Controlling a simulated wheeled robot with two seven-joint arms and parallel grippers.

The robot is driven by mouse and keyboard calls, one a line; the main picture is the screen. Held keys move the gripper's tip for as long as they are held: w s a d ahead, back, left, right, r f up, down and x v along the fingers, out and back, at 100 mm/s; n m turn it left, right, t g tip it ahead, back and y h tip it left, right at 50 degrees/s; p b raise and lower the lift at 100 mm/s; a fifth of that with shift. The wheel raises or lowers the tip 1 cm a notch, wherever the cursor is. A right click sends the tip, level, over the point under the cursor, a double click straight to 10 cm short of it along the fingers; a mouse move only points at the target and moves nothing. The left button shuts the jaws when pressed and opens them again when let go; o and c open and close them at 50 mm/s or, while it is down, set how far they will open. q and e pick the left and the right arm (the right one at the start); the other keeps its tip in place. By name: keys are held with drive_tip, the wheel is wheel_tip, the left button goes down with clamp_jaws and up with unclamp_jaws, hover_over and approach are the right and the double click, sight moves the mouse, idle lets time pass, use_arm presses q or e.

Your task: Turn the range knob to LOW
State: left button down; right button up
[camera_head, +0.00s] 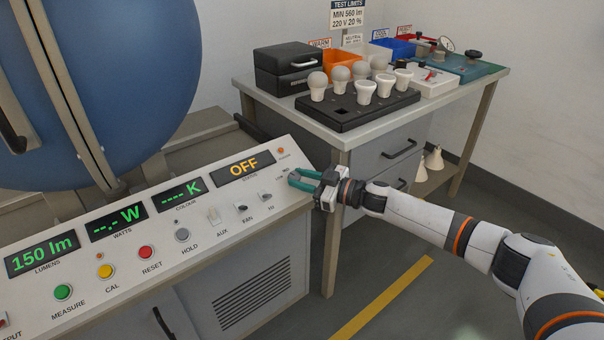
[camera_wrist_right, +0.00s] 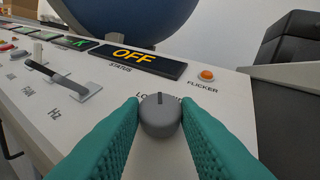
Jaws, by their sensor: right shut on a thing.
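The range knob (camera_wrist_right: 160,117) is a round grey knob on the sloped white console panel (camera_wrist_right: 222,95), near its right end. A dark pointer mark on it points straight up in the wrist view. A label starting "LO" shows just above and left of the knob; the rest of the lettering is hidden or too small to read. My right gripper (camera_head: 301,180) has teal fingers, which also show in the wrist view (camera_wrist_right: 160,122), one on each side of the knob and shut on it. In the head view the fingers hide the knob. My left gripper is not in view.
An orange flicker lamp (camera_wrist_right: 207,75) and the status display (camera_head: 243,168) reading OFF are beside the knob. A table (camera_head: 343,139) with a bulb tray (camera_head: 345,118) stands behind my right gripper.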

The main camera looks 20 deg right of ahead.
drive_tip(key=shift+w+r+n+g, duration=0.1)
drive_tip(key=shift+r+n+g, duration=0.05)
drive_tip(key=shift+n+g, duration=0.15)
drive_tip(key=shift+w+d+n+g+y+p, duration=0.15)
drive_tip(key=shift+n+g+y+p, duration=0.2)
drive_tip(key=shift+n+g+y, duration=0.4)
drive_tip(key=shift+n+g, duration=0.35)
drive_tip(key=shift+n, duration=0.1)
drive_tip(key=shift+n+g+y+b, duration=0.35)
drive_tip(key=shift+n+g, duration=0.45)
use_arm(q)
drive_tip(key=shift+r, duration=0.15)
use_arm(e)
drive_tip(key=shift+n+g, duration=0.3)
drive_tip(key=o, duration=1)
drive_tip(key=shift+d, duration=0.15)
